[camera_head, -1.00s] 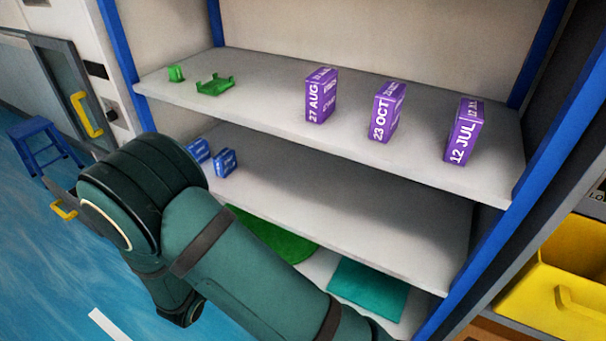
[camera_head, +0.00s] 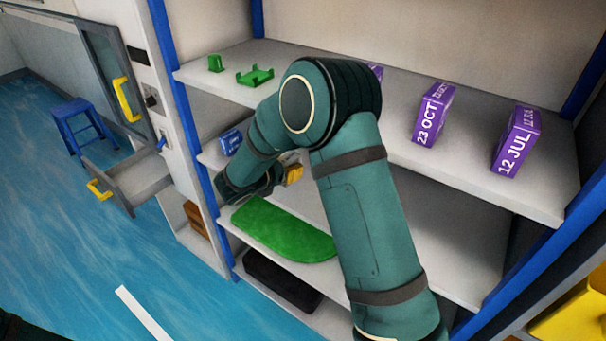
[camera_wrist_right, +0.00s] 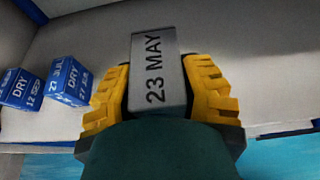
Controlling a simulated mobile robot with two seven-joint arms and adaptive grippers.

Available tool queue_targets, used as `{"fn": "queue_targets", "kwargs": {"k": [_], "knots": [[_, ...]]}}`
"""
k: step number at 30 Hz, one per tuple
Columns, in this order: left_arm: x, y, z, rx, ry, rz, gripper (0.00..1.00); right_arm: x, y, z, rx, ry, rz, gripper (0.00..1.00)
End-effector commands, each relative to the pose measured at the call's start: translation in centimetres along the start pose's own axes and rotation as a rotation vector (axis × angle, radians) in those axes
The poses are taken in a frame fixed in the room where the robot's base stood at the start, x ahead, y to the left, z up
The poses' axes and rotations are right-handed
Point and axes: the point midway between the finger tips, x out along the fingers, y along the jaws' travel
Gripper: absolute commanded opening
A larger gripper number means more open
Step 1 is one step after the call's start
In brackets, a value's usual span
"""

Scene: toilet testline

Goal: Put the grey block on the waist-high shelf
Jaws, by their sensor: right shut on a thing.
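The grey block (camera_wrist_right: 158,72), marked 23 MAY, is between the yellow fingers of my right gripper (camera_wrist_right: 165,88) in the right wrist view. The gripper is shut on it, and the block is over the pale shelf surface. In the head view my right gripper (camera_head: 291,173) reaches in at the middle shelf (camera_head: 455,235), its fingers partly hidden by my arm. I cannot make out the block clearly there, nor whether it touches the shelf. My left gripper is not in view.
Blue boxes (camera_wrist_right: 68,80) stand left of the block; one shows in the head view (camera_head: 230,141). Purple boxes (camera_head: 433,115) and green holders (camera_head: 254,76) stand on the shelf above. An open drawer (camera_head: 130,178) juts out left.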

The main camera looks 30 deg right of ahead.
Motion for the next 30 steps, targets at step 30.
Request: {"fn": "queue_targets", "kwargs": {"k": [30], "knots": [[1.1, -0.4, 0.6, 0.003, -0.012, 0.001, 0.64, 8.8, 0.0, -4.0, 0.001, -0.001, 0.001, 0.0]]}}
